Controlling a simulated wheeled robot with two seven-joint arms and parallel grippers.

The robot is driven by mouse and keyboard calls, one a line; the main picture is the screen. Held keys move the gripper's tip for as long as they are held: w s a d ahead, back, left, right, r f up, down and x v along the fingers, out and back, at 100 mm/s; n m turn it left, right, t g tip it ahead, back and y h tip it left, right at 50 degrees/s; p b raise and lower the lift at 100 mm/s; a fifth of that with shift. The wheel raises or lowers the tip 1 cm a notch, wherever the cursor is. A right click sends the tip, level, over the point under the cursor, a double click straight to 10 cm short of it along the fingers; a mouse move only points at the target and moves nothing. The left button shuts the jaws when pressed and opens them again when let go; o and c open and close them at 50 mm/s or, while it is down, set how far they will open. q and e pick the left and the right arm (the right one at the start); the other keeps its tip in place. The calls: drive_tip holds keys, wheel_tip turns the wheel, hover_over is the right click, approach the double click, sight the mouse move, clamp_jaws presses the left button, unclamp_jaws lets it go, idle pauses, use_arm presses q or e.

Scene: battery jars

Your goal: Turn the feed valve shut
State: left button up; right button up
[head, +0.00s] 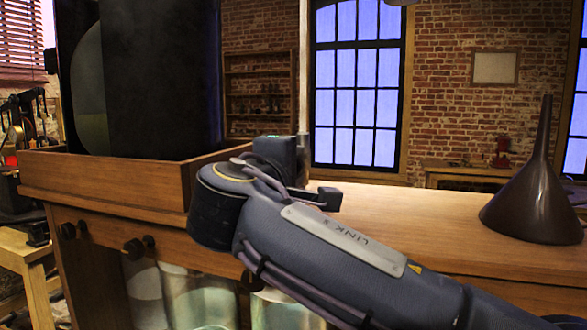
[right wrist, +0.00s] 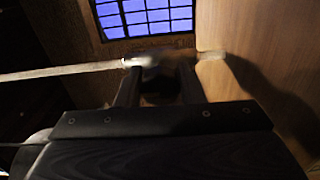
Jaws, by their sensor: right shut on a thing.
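A thin pale pipe (head: 303,70) rises from the bench behind my right gripper. In the right wrist view the pipe (right wrist: 60,72) runs in from the left to a blurred, darker fitting (right wrist: 152,61), which looks like the feed valve, with a short pale piece meeting the wooden bench top on its other side. My right gripper (head: 318,196) is at the pipe's lower part, just above the bench. In the right wrist view its two fingers (right wrist: 157,72) are closed on the fitting. The valve's handle and its angle cannot be made out. My left gripper is not in view.
A large dark tank (head: 160,80) stands in a wooden tray (head: 105,180) at left. A dark funnel (head: 535,200) stands on the bench (head: 430,220) at right. Dark knobs (head: 135,246) and glass jars (head: 185,295) are below. The bench top between gripper and funnel is clear.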

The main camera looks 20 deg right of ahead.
drive_tip(key=shift+f, duration=0.1)
drive_tip(key=o, duration=0.9)
drive_tip(key=shift+o, duration=0.2)
drive_tip(key=b+v, duration=0.1)
drive_tip(key=v, duration=0.6)
drive_tip(key=shift+s+a, duration=0.25)
drive_tip(key=shift+s, duration=0.1)
